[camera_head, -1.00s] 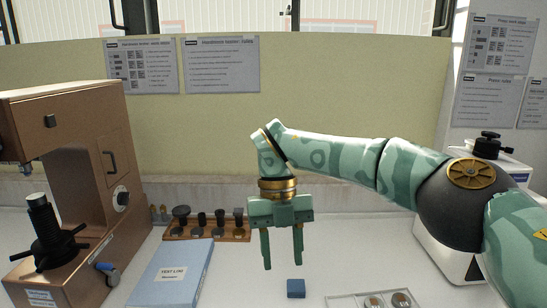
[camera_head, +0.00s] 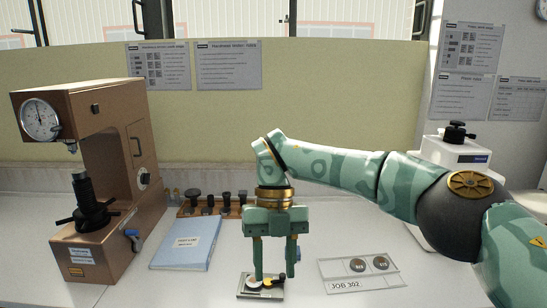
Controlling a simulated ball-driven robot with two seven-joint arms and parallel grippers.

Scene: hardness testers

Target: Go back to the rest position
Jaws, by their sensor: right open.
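My right gripper (camera_head: 274,277) comes in from the right and hangs fingers-down over the white bench. Its two fingers are apart and nothing shows held between them. A small grey plate (camera_head: 245,294) with yellow, dark and red parts on it lies at the fingertips. I cannot tell whether the fingers touch it. My left gripper is not in view.
A brown hardness tester (camera_head: 98,120) with a dial stands at left. A blue folder (camera_head: 185,252) and a wooden rack (camera_head: 230,214) lie beside it. A "JOB 302" tray (camera_head: 382,283) holds two round samples at right. A white machine (camera_head: 455,152) stands behind my right arm.

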